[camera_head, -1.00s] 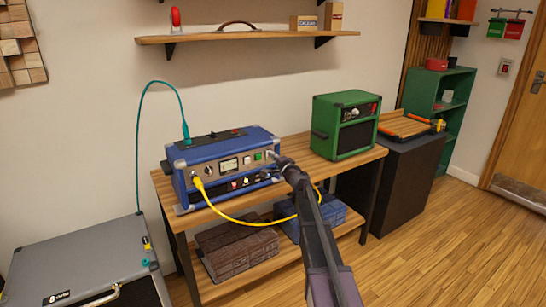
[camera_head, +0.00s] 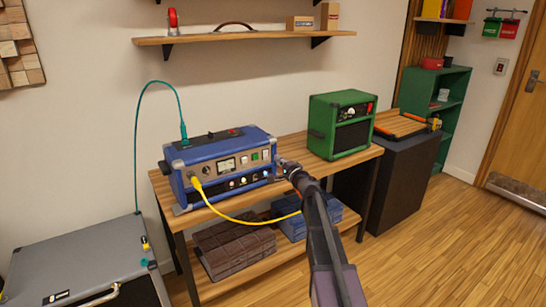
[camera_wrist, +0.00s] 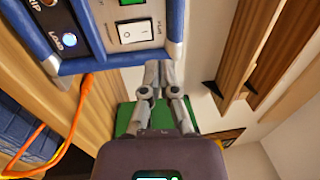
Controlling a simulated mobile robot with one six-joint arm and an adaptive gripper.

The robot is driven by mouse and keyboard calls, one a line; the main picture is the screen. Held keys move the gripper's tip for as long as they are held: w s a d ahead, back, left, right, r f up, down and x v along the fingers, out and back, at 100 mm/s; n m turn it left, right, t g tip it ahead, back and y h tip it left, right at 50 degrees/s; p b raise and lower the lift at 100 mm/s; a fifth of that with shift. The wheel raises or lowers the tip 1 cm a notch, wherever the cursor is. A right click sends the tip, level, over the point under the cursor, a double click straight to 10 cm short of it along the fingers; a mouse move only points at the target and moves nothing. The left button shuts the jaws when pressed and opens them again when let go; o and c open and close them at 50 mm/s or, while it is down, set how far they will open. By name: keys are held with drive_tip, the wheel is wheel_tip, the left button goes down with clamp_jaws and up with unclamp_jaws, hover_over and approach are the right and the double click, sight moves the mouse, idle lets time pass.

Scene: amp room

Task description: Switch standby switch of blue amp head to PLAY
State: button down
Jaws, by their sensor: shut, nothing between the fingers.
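The blue amp head (camera_head: 222,165) stands on the wooden bench, its front panel facing me. A white rocker switch (camera_wrist: 135,32) sits near the panel's right end, next to a green-lit one (camera_wrist: 131,2). Lettering beside the white rocker seems to read PLAY, but is small. The same white rocker shows tiny in the head view (camera_head: 266,154). My gripper (camera_wrist: 155,70) is shut and empty, its fingertips close to the amp's edge beside the rocker. I cannot tell whether they touch the amp. In the head view my gripper (camera_head: 281,164) is at the amp's right end.
A yellow cable (camera_head: 225,214) runs from the amp's front and loops below the bench top. A teal cable (camera_head: 139,130) rises from its top. A green amp (camera_head: 340,125) stands to the right on the bench (camera_head: 292,148). A shelf (camera_head: 245,39) hangs above.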

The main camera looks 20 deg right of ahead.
drive_tip(key=v, duration=0.7)
drive_tip(key=shift+r+p, duration=0.35)
drive_tip(key=shift+r, duration=0.5)
drive_tip(key=s+a+f+n+g+y, duration=0.2)
drive_tip(key=s+a+f+n+g, duration=0.35)
drive_tip(key=a, duration=0.25)
drive_tip(key=s+a+f+n+g+y, duration=0.1)
drive_tip(key=s+a+f+n+g, duration=0.45)
drive_tip(key=a, duration=0.35)
drive_tip(key=s+d+f+n+g+h, duration=0.15)
drive_tip(key=s+f+g+h, duration=0.3)
drive_tip(key=s, duration=0.55)
drive_tip(key=s+d+f+n+g+h, duration=0.1)
drive_tip(key=s+f+n+g+h, duration=0.25)
drive_tip(key=s, duration=0.55)
wheel_tip(320, 180, up, 18)
drive_tip(key=m+p, duration=0.1)
drive_tip(key=p, duration=1.8)
drive_tip(key=shift+p, duration=0.3)
drive_tip(key=shift+f, duration=0.15)
